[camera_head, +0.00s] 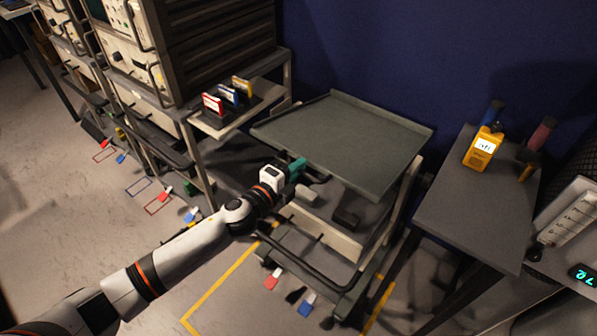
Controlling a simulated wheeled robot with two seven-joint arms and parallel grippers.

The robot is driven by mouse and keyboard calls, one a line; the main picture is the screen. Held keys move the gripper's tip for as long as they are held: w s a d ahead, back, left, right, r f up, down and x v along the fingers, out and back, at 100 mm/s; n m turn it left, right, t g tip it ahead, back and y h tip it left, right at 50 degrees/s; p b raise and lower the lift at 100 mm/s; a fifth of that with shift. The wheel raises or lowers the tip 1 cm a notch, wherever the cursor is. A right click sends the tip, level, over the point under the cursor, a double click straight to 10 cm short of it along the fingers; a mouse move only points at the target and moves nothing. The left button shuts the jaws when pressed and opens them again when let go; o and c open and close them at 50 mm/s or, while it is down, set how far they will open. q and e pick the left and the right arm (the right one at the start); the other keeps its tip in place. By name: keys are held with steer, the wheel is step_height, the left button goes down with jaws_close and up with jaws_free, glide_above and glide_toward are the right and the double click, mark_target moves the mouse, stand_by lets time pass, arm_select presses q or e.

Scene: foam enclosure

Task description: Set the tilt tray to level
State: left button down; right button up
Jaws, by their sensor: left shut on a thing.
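The tilt tray (345,135) is a dark grey-green panel with a raised rim on top of a wheeled cart (335,248). Its surface looks tilted, with the right side lower, though the camera angle makes the amount hard to judge. My left gripper (299,167) is at the tray's front left edge, its teal fingers shut on the tray's edge or a handle there. The exact contact is hidden by the gripper. My right gripper is not in view.
A side table (478,205) at the right holds a yellow meter (483,148). An equipment rack (185,60) with coloured cards (228,95) stands at the left. A blue wall (400,50) is behind. Yellow tape (225,285) marks the floor around the cart.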

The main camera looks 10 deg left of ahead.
arm_select(q)
step_height(320, 180, down, 7)
steer(key=s+b, duration=0.1)
steer(key=b, duration=0.3)
steer(key=shift+s+a, duration=0.25)
steer(key=shift+a, duration=0.1)
steer(key=shift+f, duration=0.15)
steer(key=c, duration=1.6)
jaws_free()
steer(key=shift+o, duration=0.2)
steer(key=shift+w, duration=0.1)
steer(key=v, duration=1.2)
steer(key=shift+p, duration=0.4)
